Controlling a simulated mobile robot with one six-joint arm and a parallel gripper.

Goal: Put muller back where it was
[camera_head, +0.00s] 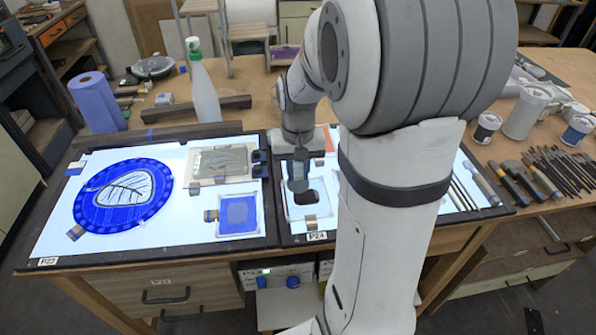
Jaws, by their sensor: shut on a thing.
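My gripper (297,172) hangs at the end of my arm over the left part of the right light panel. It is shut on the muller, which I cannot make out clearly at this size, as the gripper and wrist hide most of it. Just below and right of the gripper is a glass slab (294,212) with a dark paint patch (311,197) on it. I cannot tell whether the muller touches the slab or hangs above it.
The left light panel holds a round blue leaf glass (80,207), a blue square pane (238,212) and a grey-green pane (220,162). A spray bottle (205,95) and blue paper roll (97,103) stand behind. Brushes and tools (545,172) lie at right, near jars (487,128).

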